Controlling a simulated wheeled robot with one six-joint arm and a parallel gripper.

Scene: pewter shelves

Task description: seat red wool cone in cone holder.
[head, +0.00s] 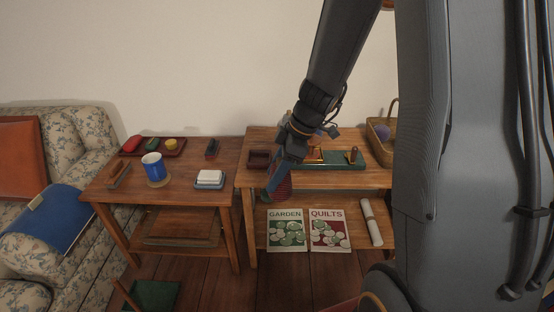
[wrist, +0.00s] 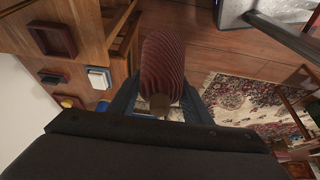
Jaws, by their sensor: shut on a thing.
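My gripper (head: 276,180) is shut on the red wool cone (head: 282,188) and holds it in the air at the front left of the right-hand table. In the wrist view the ribbed dark red cone (wrist: 163,62) sits between the two blue fingers of my gripper (wrist: 158,100), its brownish end toward the camera. A green board (head: 340,161) on that table bears an upright wooden peg (head: 352,155) and a brass-coloured part. I cannot tell for certain that this is the cone holder. My arm hides part of the board's left end.
A dark red square tray (head: 259,159) lies on the table left of the board; a wicker basket (head: 379,148) stands to its right. Two booklets (head: 286,230) and a paper roll (head: 370,222) lie on the lower shelf. The left table (head: 190,180) holds a blue mug (head: 154,170).

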